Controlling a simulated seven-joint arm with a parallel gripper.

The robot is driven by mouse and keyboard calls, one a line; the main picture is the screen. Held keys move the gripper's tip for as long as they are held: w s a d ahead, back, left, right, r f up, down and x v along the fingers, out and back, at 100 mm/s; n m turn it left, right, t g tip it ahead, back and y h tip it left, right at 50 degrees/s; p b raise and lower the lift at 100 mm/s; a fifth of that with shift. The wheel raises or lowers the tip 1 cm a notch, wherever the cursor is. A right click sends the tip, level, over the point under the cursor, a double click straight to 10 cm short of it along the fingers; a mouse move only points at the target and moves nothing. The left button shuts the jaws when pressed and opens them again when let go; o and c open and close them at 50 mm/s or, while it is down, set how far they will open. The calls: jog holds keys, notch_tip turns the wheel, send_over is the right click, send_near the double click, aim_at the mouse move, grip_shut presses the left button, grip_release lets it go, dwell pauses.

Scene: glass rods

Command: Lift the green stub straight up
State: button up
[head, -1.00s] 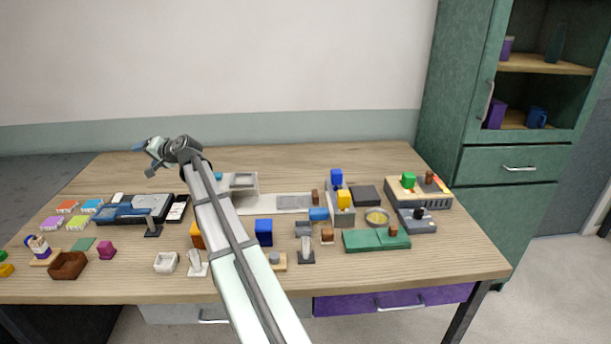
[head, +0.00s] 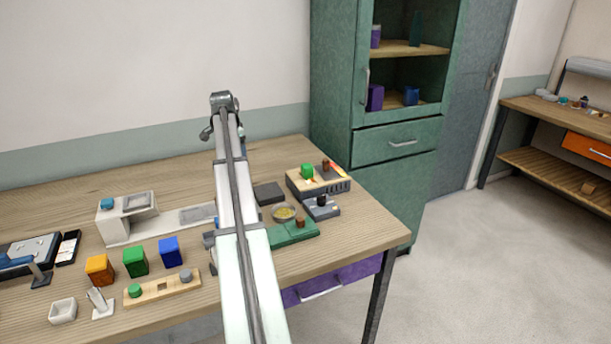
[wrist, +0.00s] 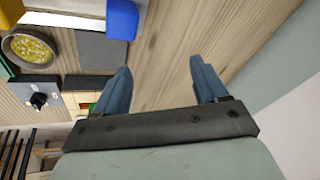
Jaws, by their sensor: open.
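In the head view, a short round green stub (head: 134,291) stands at the left end of a light wooden strip (head: 160,289) near the table's front. A grey stub (head: 186,276) stands at the strip's right end. My gripper's two blue fingers (wrist: 160,82) are spread wide with nothing between them in the wrist view. In the head view my arm reaches over the table, well behind and right of the green stub. The gripper there is mostly hidden behind the arm. The stub is not visible in the wrist view.
Orange (head: 99,270), green (head: 135,261) and blue (head: 169,251) blocks stand just behind the strip. A white holder (head: 103,304) and a small white dish (head: 63,311) are left of it. A green board (head: 292,235) and a yellow-filled bowl (head: 284,212) lie to the right.

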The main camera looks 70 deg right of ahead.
aim_at(306, 165)
jog(key=s+d+r+m+g, duration=0.2)
jog(key=s+d+m, duration=0.15)
jog(key=s, duration=0.55)
jog(key=s+d+r+m+g, duration=0.1)
jog(key=s+d+m+g, duration=0.2)
jog(key=s, duration=0.6)
jog(key=shift+n+y, duration=0.3)
jog(key=shift+n, duration=0.35)
jog(key=x, duration=0.4)
jog(key=d+x, duration=0.1)
jog(key=x, duration=0.4)
jog(key=shift+d+r, duration=0.1)
jog(key=shift+d, duration=0.05)
jog(key=shift+x, duration=2.5)
jog(key=shift+s+d+r, duration=0.1)
jog(key=shift+s+d, duration=0.05)
jog(key=shift+d, duration=0.05)
jog(key=c, duration=1.1)
jog(key=shift+r, duration=0.1)
jog(key=shift+c, duration=0.2)
notch_tip(306, 165, up, 10)
jog(key=shift+f, duration=0.1)
